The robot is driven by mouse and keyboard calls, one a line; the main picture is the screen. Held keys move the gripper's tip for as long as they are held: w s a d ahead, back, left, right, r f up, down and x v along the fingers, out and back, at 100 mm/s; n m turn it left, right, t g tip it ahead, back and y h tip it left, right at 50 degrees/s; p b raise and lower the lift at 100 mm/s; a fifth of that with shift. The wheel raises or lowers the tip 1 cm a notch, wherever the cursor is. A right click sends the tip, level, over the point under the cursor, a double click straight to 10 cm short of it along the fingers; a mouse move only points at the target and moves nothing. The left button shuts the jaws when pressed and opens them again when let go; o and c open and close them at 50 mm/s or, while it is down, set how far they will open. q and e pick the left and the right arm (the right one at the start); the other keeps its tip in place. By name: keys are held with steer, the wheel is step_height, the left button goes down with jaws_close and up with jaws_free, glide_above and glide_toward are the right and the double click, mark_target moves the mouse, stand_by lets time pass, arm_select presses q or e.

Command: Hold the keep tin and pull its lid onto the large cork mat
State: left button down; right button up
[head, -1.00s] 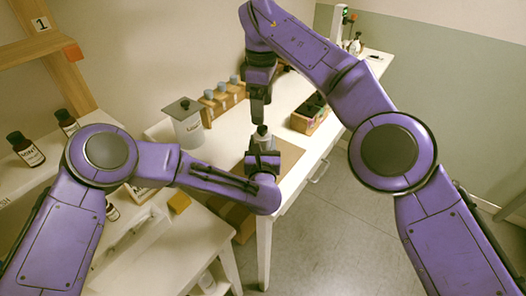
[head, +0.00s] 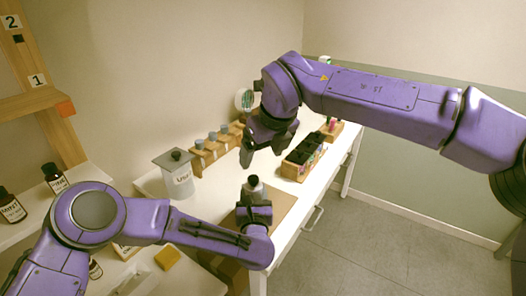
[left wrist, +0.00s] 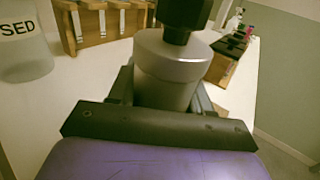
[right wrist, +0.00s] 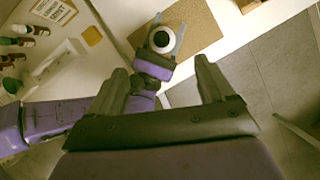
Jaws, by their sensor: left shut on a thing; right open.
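The keep tin (head: 254,186) is a small silver cylinder with a black knob on its lid. My left gripper (head: 255,200) is shut around its body and holds it upright at the cork mat. In the left wrist view the silver lid (left wrist: 172,55) sits on the tin, with the black knob on top. The right wrist view shows the tin (right wrist: 161,39) from above. The large cork mat (head: 284,198) is brown and partly hidden by my left arm. My right gripper (head: 262,155) is open and empty, above and behind the tin, apart from it.
A grey-lidded jar labelled USED (head: 179,182) stands left of the tin. A wooden rack with grey-topped bottles (head: 211,146) is behind it. A yellow block (head: 167,257) lies at front left.

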mark_target(253, 178)
steer(key=x, duration=1.2)
steer(key=shift+s, duration=0.1)
steer(key=shift+d, duration=0.1)
steer(key=c, duration=1.3)
steer(key=shift+o, duration=0.2)
steer(key=shift+r, duration=0.2)
steer(key=shift+r, duration=0.95)
step_height(253, 178, up, 4)
steer(key=shift+r, duration=0.1)
arm_select(q)
steer(key=shift+c, duration=2)
jaws_free()
steer(key=shift+s, duration=0.1)
